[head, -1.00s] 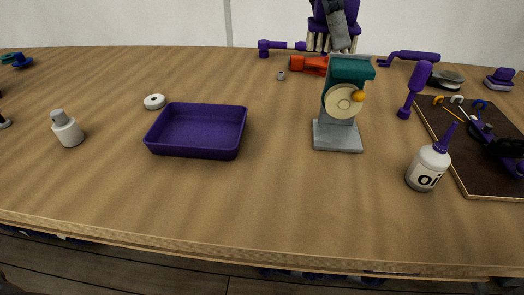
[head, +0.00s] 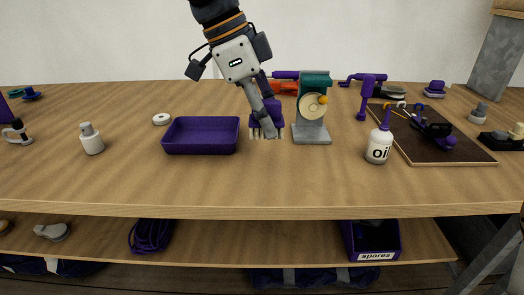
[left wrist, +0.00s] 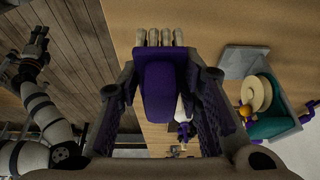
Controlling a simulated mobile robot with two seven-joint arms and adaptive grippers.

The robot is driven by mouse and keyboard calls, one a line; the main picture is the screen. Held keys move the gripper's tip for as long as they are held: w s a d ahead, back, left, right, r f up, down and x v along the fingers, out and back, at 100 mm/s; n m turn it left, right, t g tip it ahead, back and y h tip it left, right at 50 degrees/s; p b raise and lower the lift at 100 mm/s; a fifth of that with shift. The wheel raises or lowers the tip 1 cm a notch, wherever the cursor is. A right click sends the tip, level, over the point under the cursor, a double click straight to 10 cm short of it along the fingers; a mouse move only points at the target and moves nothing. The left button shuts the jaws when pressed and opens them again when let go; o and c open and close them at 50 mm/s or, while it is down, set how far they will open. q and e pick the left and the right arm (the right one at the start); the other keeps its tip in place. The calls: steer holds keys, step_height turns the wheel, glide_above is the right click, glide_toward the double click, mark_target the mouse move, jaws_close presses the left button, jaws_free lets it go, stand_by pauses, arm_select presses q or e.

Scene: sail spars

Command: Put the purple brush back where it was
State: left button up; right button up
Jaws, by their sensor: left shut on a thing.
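The purple brush (head: 255,119) with pale bristles is upright, bristles down, between the purple tray and a teal machine in the head view. My left gripper (head: 267,116) comes down from above and is shut on it. In the left wrist view the brush (left wrist: 158,92) sits between the two fingers, its bristles pointing to the top of the picture. The bristles are at or just above the table; I cannot tell whether they touch. My right gripper (left wrist: 38,45) shows at the left of the left wrist view, away from the brush; its jaws are unclear.
The purple tray (head: 201,149) is close on the left. The teal machine (head: 313,136) with a cream disc is close on the right. An oil bottle (head: 378,151) and a dark board (head: 455,153) are farther right. The table's front strip is clear.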

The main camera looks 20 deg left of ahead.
arm_select(q)
glide_above(268, 161)
steer(key=a, duration=0.1)
steer(key=f, duration=0.6)
steer(key=shift+s+f+b, duration=0.1)
steer(key=shift+s+b, duration=0.25)
steer(key=shift+s, duration=0.05)
steer(key=shift+w+a+f, duration=0.1)
steer(key=shift+w+f, duration=0.1)
steer(key=shift+f, duration=1.45)
steer(key=shift+f, duration=0.2)
steer(key=o, duration=1.1)
steer(key=shift+f, duration=0.1)
steer(key=shift+r, duration=0.3)
steer(key=v, duration=1.2)
